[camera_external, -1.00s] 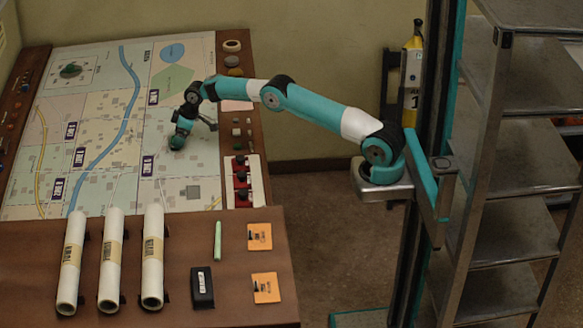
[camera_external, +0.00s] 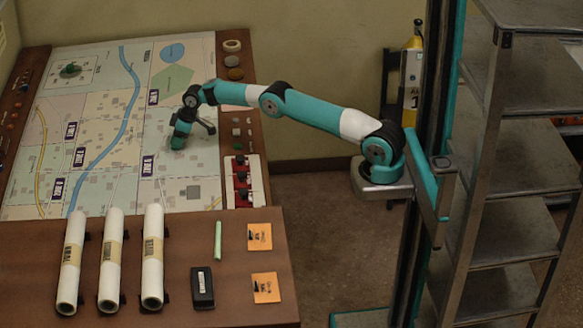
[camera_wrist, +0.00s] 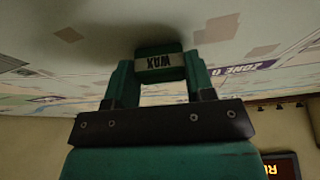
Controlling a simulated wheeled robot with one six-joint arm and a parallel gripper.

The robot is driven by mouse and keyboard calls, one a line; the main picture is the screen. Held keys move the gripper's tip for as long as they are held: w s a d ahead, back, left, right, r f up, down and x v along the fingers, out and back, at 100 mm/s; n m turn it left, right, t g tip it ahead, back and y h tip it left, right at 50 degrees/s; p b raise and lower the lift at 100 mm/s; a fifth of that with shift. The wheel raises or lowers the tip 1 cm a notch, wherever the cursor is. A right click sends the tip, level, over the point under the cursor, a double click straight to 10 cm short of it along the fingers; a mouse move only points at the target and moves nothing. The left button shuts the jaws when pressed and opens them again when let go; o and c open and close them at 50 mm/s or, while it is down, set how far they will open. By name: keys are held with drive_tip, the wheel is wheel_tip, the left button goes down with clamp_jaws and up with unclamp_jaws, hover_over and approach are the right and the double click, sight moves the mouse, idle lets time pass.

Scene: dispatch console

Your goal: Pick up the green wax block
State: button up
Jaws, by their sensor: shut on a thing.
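The green wax block (camera_wrist: 159,63), with a pale band reading "WAX", sits between the two green fingers of my gripper (camera_wrist: 161,74) in the wrist view. The fingers are shut on its sides. In the external view my gripper (camera_external: 179,140) points down at the middle right of the map board (camera_external: 110,165). The block is hidden or too small to make out there. The block is close to the map surface; I cannot tell whether it touches it.
Several rolled tubes (camera_external: 110,262), a green stick (camera_external: 218,240), a black box-shaped item (camera_external: 202,287) and orange cards (camera_external: 259,237) lie on the front desk. A red-and-white switch panel (camera_external: 241,180) is right of the map. A metal shelf (camera_external: 515,160) stands far right.

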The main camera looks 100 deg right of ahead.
wheel_tip(320, 180, up, 20)
drive_tip(key=p, duration=0.9)
drive_tip(key=shift+p, duration=0.35)
